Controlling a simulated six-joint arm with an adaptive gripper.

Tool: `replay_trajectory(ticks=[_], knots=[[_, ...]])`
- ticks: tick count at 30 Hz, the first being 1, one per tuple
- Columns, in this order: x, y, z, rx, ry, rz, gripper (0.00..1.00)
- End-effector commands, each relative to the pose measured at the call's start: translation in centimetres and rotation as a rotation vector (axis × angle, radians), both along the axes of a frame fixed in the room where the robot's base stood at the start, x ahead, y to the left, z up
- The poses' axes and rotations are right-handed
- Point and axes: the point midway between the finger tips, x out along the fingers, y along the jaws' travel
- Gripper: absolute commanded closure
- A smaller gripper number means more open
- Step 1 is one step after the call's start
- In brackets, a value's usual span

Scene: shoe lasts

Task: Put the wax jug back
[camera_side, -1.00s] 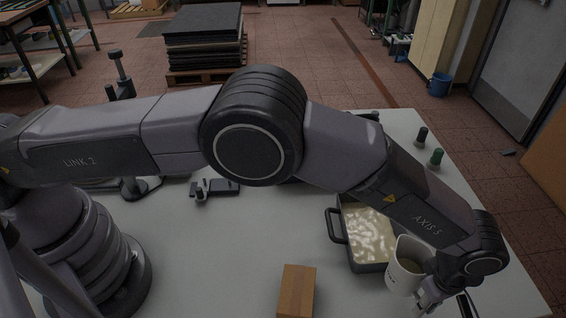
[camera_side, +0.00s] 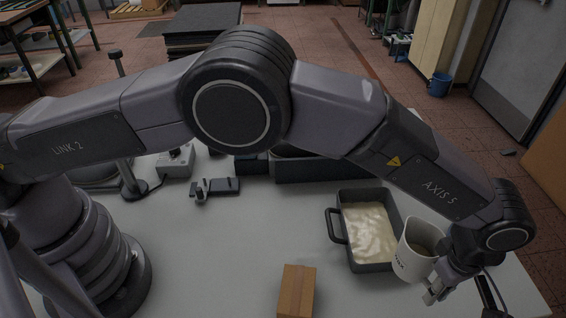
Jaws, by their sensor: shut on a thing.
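The wax jug (camera_side: 412,256) is a white cup-like jug with dark lettering and some contents showing inside. It stands tilted slightly beside the right wall of a dark pan (camera_side: 378,267), which holds pale, creamy wax (camera_side: 368,230). My gripper (camera_side: 436,292) is at the jug's right side, shut on it. The fingers are partly hidden behind the wrist and the jug. I cannot tell whether the jug's base touches the table.
A brown box (camera_side: 296,290) stands left of the pan at the table's front. A dark tray (camera_side: 320,170) lies behind the pan, partly hidden by my arm. A small dark fixture (camera_side: 215,188) sits at left. The white table (camera_side: 250,235) is clear in the middle.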

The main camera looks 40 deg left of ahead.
Motion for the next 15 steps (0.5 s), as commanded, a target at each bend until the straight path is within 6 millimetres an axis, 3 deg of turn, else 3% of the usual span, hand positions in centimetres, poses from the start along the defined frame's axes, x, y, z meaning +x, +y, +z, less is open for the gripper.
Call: replay_trajectory(ticks=[4,15], knots=[[0.0,0.0,2.5,-0.003,-0.002,0.000,1.00],[0.4,3.9,1.9,0.007,0.001,-0.021,1.00]])
